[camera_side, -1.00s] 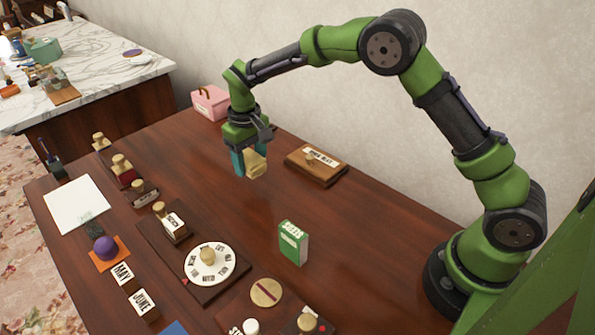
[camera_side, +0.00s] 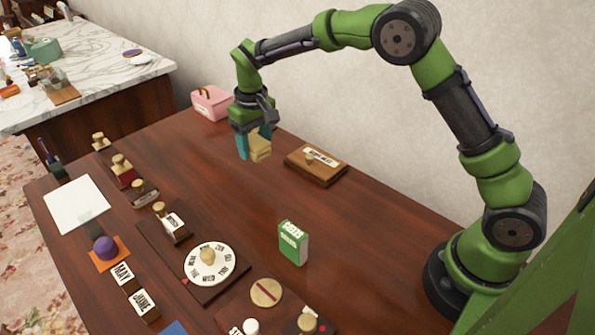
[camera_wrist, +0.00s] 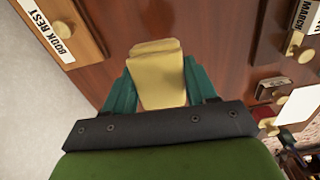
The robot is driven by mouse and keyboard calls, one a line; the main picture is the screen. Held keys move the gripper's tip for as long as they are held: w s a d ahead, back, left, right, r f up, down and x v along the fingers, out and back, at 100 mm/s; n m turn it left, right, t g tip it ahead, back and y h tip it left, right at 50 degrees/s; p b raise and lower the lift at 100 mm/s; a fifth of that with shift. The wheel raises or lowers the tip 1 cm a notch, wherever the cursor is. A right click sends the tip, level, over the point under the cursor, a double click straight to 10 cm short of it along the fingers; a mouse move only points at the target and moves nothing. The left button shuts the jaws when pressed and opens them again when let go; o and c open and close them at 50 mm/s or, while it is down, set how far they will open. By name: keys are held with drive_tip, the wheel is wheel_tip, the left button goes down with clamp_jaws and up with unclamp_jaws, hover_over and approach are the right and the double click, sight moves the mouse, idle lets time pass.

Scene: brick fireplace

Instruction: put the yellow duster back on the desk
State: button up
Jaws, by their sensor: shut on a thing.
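The yellow duster (camera_side: 260,149) is a pale yellow block held between the teal fingers of my gripper (camera_side: 254,145). In the wrist view the duster (camera_wrist: 158,72) fills the space between the fingers of my gripper (camera_wrist: 158,92), which are shut on it. My gripper points down, and the duster appears to hang above the far part of the brown wooden desk (camera_side: 235,205). The exact height of the duster over the desk is hard to tell.
A wooden "BOOK REST" block (camera_side: 316,165) lies right of my gripper, and a pink box (camera_side: 211,102) stands behind it. A green box (camera_side: 293,242) stands mid-desk. Several stamps and a white dial (camera_side: 209,264) line the left side. Bare desk lies between.

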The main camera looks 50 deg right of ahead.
drive_tip(key=s+d+r+m, duration=0.1)
drive_tip(key=s+d+r, duration=0.2)
drive_tip(key=d, duration=0.3)
drive_tip(key=n, duration=0.2)
hover_over(367, 197)
wheel_tip(367, 197, down, 8)
drive_tip(key=shift+f, duration=2.3)
drive_tip(key=shift+f, duration=0.1)
drive_tip(key=o, duration=1)
